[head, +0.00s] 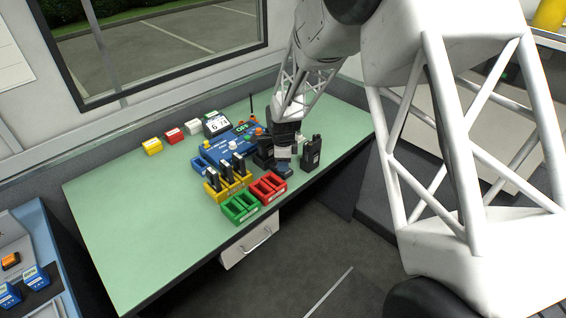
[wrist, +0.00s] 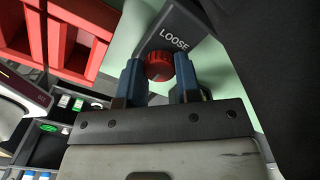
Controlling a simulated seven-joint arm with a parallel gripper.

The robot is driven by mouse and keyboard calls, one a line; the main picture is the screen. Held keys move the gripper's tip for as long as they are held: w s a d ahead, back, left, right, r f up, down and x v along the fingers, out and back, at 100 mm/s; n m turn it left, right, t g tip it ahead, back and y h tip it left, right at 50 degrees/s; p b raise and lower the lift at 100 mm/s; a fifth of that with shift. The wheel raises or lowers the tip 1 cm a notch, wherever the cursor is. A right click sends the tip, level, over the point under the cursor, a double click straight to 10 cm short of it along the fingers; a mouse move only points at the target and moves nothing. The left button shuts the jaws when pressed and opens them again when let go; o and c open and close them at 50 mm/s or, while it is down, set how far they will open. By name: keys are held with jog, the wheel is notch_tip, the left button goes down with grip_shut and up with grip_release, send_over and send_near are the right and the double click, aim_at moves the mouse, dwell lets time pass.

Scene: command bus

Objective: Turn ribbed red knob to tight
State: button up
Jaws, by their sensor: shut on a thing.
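In the wrist view, a ribbed red knob (wrist: 159,66) sits between the two blue fingers of my gripper (wrist: 159,80). The fingers are closed on its sides. A dark plate (wrist: 172,36) beside the knob carries the word LOOSE; no TIGHT marking is visible. In the head view, my gripper (head: 283,150) is low over the right part of the green table, and the knob is hidden behind it.
A red tray (head: 268,187), a green tray (head: 240,206) and a yellow rack (head: 228,184) with several black radios stand left of my gripper. A black radio (head: 311,153) stands upright close on its right. The left side of the green table (head: 120,215) is clear.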

dwell(0.4)
jog(key=o, duration=0.9)
jog(key=shift+r, duration=3.95)
jog(key=shift+d, duration=0.1)
